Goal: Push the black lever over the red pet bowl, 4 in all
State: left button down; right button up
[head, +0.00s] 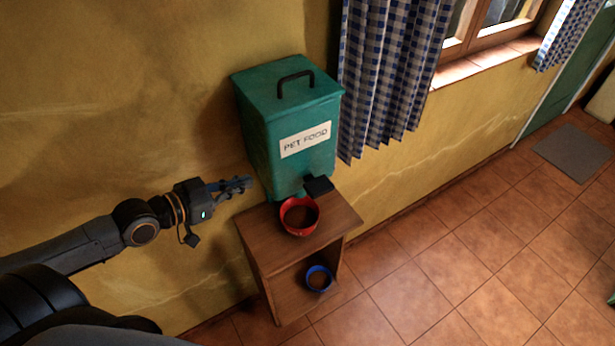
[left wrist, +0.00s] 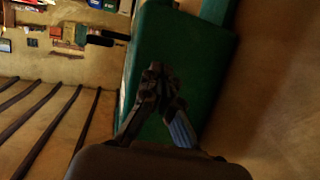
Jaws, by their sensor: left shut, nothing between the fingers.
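The green dispenser (head: 262,128) labelled PET FOOD stands on a small wooden stand by the wall. The black lever (head: 319,186) sticks out low on its front, just above and behind the red pet bowl (head: 299,230). The bowl's inside looks brown; I cannot tell how much food it holds. My left gripper (head: 248,183) is shut and empty, left of the dispenser and apart from the lever. In the left wrist view the shut fingertips (left wrist: 155,70) show against the green dispenser side (left wrist: 190,50), with a dark projecting part, apparently the lever (left wrist: 100,38), beyond to the left.
A blue bowl (head: 318,284) sits on the lower shelf of the wooden stand (head: 340,215). A checked curtain (head: 390,70) hangs right of the dispenser. The yellow wall is close behind my left arm.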

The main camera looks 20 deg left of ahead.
pick_arm(q)
jog(key=s+d+r+m+g+h, duration=0.1)
jog(key=s+d+r+h, duration=0.1)
jog(key=d+r, duration=0.5)
jog(key=shift+s+d+m+h, duration=0.25)
jog(key=shift+s+m+h, duration=0.15)
jog(key=shift+h, duration=0.1)
jog(key=shift+w, duration=0.15)
jog(key=p, duration=0.4)
send_over(308, 189)
jog(key=shift+f, duration=0.9)
notch_tip(308, 189, down, 3)
jog(key=shift+w+f, duration=0.1)
jog(key=shift+f, duration=0.05)
jog(key=shift+a+f+b, duration=0.1)
jog(key=shift+f+b, duration=0.2)
jog(key=shift+f, duration=0.35)
